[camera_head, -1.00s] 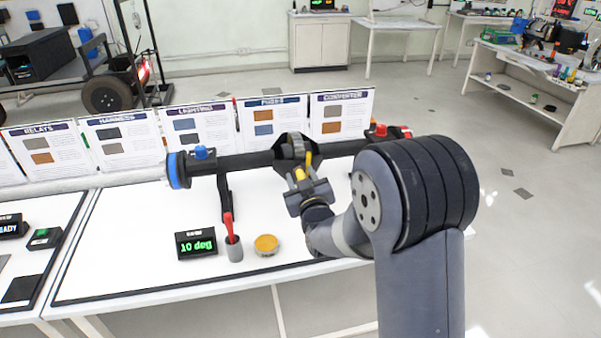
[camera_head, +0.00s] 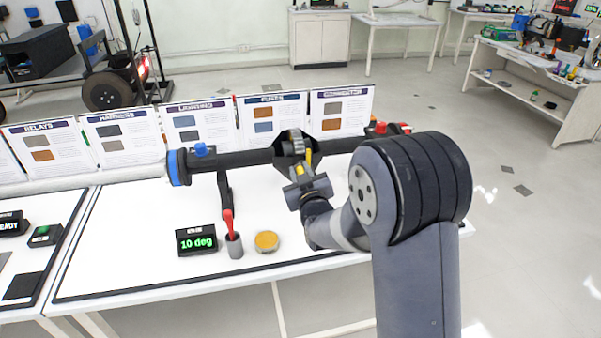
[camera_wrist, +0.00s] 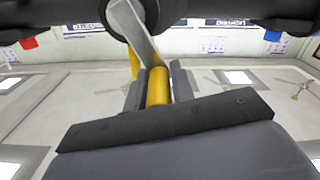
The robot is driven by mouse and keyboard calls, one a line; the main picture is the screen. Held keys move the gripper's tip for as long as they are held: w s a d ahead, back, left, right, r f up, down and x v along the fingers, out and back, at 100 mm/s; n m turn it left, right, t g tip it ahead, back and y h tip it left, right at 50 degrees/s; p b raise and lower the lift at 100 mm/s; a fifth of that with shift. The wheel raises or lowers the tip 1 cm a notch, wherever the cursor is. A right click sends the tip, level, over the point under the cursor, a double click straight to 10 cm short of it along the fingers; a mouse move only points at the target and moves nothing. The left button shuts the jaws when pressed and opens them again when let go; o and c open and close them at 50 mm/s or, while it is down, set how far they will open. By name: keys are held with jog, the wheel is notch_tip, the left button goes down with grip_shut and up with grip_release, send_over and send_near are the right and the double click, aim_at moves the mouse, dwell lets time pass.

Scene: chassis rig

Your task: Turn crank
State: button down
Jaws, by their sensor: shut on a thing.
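The crank is a grey metal arm (camera_wrist: 137,32) with a yellow handle (camera_wrist: 158,88), mounted at the middle of a black axle (camera_head: 240,158). The arm leads up to a round hub at the top of the wrist view. My gripper (camera_head: 305,183) is in front of the axle's central housing (camera_head: 296,147). Its two grey fingers stand on either side of the yellow handle, also in the wrist view (camera_wrist: 157,92), and are shut on it. A small display (camera_head: 197,240) on the table reads "10 deg" in green.
A grey cup with a red tool (camera_head: 234,244) and a round tin with an amber top (camera_head: 267,241) stand in front of the axle. Printed cards (camera_head: 198,134) line the table's back edge. Black stands (camera_head: 224,193) hold the axle. The white table's front is clear.

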jog(key=shift+d+f+b, duration=0.1)
jog(key=shift+f+b, duration=0.05)
jog(key=shift+b, duration=0.2)
jog(key=shift+d+m+b, duration=0.1)
jog(key=shift+m+b, duration=0.2)
jog(key=shift+b, duration=0.2)
jog(key=m+b, duration=0.1)
jog(key=b, duration=0.1)
jog(key=d+m+b, duration=0.1)
jog(key=m+b, duration=0.1)
jog(key=w+d+m+b, duration=0.1)
jog(key=b, duration=0.2)
jog(key=shift+d+r+m, duration=0.25)
jog(key=shift+r+m, duration=0.15)
jog(key=shift+s, duration=0.1)
jog(key=c, duration=1.3)
grip_release()
jog(key=b+v, duration=0.1)
jog(key=v, duration=0.9)
jog(key=shift+s, duration=0.4)
